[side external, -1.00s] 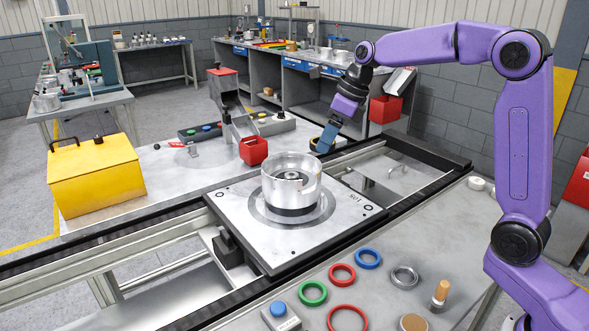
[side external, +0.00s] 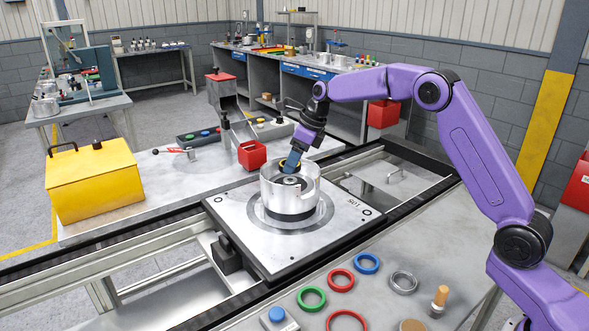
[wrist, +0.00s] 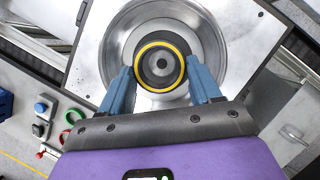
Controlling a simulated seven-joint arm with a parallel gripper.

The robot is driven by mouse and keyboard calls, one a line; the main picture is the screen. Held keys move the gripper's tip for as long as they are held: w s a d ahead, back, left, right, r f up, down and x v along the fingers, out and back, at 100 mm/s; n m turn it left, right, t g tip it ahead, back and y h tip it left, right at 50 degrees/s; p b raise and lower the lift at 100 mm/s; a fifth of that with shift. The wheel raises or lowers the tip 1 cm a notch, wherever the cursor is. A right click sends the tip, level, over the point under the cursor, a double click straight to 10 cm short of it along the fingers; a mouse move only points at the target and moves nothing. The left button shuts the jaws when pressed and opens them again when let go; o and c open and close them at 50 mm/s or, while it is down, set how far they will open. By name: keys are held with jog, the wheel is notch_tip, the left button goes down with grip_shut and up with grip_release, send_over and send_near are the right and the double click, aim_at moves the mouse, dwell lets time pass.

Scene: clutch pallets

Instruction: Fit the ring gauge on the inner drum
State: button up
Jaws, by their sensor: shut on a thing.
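The ring gauge, a yellow ring with a dark outer edge (wrist: 160,43), lies between the two blue fingers of my gripper (wrist: 160,68) in the wrist view. My gripper is shut on it. The inner drum (wrist: 161,63), dark with a grey centre, shows through the ring, roughly concentric with it. In the side view my gripper (side external: 286,170) points down, tilted, into the top of the silver outer drum (side external: 288,200). The fingers partly hide the ring there. I cannot tell whether the ring is around the inner drum or just above it.
The outer drum stands on a square pallet (side external: 240,220) on the conveyor. Its wall surrounds my fingers closely. A red bin (side external: 252,154) and a yellow case (side external: 95,185) stand behind and left. Coloured rings, including a green one (side external: 311,298), lie on the front bench.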

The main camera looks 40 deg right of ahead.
aim_at(290, 180)
jog(key=shift+f, duration=1.5)
jog(key=shift+f, duration=0.15)
jog(key=o, duration=1.2)
